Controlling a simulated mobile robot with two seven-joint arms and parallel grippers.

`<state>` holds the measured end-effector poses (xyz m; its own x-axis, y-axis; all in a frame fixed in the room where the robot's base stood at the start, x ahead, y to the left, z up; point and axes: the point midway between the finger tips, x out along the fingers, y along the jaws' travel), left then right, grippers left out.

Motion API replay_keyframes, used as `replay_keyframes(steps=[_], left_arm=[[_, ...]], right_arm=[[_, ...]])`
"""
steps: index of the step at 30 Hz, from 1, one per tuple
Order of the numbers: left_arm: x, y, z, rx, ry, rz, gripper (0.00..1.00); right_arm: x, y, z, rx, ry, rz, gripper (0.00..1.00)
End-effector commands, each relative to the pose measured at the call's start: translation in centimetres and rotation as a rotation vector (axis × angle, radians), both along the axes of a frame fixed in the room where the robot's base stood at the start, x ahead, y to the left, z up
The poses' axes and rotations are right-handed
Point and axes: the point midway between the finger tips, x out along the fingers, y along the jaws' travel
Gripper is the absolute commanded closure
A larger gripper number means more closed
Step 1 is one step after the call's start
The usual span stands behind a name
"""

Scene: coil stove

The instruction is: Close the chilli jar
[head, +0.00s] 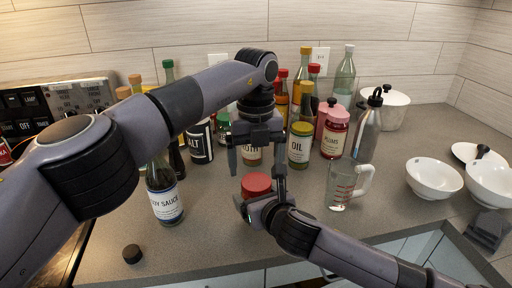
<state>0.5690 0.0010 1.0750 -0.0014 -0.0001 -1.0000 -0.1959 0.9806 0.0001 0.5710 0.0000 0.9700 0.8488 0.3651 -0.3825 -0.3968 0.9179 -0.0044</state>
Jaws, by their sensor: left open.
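A red round lid (256,183) shows in the head view, low in the middle, and what is under it is mostly hidden by my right gripper; no chilli label can be read. My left gripper (256,164) points down above and just behind the red lid. It is open, with its fingers apart and nothing seen held. My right gripper (262,206) comes in from the lower right and lies right at the red-lidded thing. I cannot tell whether its fingers are closed on it.
A soy sauce bottle (166,194) and a small dark cap (132,254) are on the left. An oil jar (300,147), a plums jar (335,138) and several bottles stand behind. A glass measuring cup (344,187) and white bowls (434,180) are on the right.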

Motion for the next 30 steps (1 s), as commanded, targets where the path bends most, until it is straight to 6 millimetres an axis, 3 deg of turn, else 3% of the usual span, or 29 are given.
replay_keyframes(steps=[3,9,20,21,26,30], left_arm=[[-0.1,0.0,-2.0,0.001,0.002,-0.002,0.10],[0.0,0.0,-4.0,0.000,0.001,-0.001,0.10],[0.0,0.0,-4.5,-0.001,-0.001,-0.001,0.10],[0.0,0.0,-4.5,-0.001,-0.001,-0.001,0.16],[0.0,0.0,-4.5,0.000,-0.001,-0.001,0.68],[0.0,0.0,-4.5,0.000,-0.001,-0.019,0.68]], right_arm=[[0.0,-0.1,0.0,-0.003,0.000,-0.002,1.00],[0.0,-0.1,0.0,-0.002,0.000,-0.001,1.00],[0.0,-0.1,0.0,-0.002,0.000,-0.001,1.00],[0.0,-0.1,0.0,-0.002,0.000,-0.001,1.00],[0.0,-0.1,0.0,-0.002,0.000,-0.001,1.00],[0.0,-0.1,0.0,-0.002,0.000,-0.001,1.00]])
